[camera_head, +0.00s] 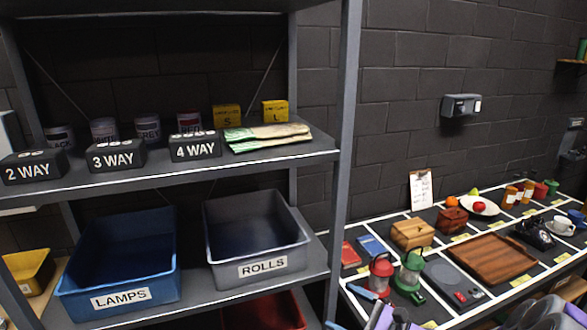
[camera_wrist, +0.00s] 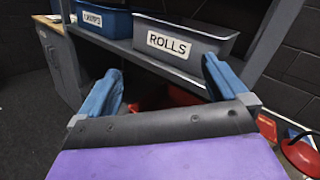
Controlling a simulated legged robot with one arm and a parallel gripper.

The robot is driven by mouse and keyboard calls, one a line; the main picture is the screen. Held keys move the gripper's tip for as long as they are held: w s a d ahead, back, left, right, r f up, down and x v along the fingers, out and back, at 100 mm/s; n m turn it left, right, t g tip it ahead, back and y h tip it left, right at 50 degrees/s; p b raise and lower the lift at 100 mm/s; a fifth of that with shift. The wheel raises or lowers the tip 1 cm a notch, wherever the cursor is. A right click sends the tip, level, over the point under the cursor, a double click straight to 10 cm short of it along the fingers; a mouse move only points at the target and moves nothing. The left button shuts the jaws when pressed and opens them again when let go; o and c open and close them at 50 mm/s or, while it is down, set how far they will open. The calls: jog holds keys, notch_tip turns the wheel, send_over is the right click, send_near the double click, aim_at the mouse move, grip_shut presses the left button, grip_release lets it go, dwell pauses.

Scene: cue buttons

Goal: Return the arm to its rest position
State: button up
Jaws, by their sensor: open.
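My gripper (camera_wrist: 160,68) shows in the wrist view with its two blue fingers spread wide apart and nothing between them. Beyond the fingers are the lower shelf's edge and the front of the grey ROLLS bin (camera_wrist: 185,40). In the head view, part of my gripper (camera_head: 345,308) shows at the bottom edge, right of the shelf rack and by the front left of the table. Its purple body and blue fingers are partly cut off by the frame.
The shelf rack (camera_head: 345,120) holds 2 WAY (camera_head: 33,168), 3 WAY (camera_head: 115,157) and 4 WAY (camera_head: 195,147) boxes above a blue LAMPS bin (camera_head: 122,297). The table at right carries lanterns (camera_head: 410,277), a wooden tray (camera_head: 482,262) and a telephone (camera_head: 533,234).

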jog(key=s+a+r+n+g+h, duration=0.2)
jog(key=s+a+r+n+g, duration=0.1)
jog(key=s+a+n+g, duration=0.55)
jog(key=s+a+r+n+g+h, duration=0.1)
jog(key=s+a+r+n+g, duration=0.3)
jog(key=s, duration=0.8)
jog(key=s+d+f+n+g+h, duration=0.25)
jog(key=s+n+h, duration=0.3)
jog(key=s, duration=0.35)
jog(key=s+d+n+t+h, duration=0.1)
jog(key=s+d+h, duration=0.1)
jog(key=d, duration=0.3)
jog(key=s+d+r+n+t+h, duration=0.1)
jog(key=s+d+h, duration=0.2)
jog(key=d+h, duration=0.2)
jog(key=shift+s+d+r+n+t, duration=0.2)
jog(key=shift+s+d+n+t, duration=0.1)
jog(key=shift+d+n, duration=0.15)
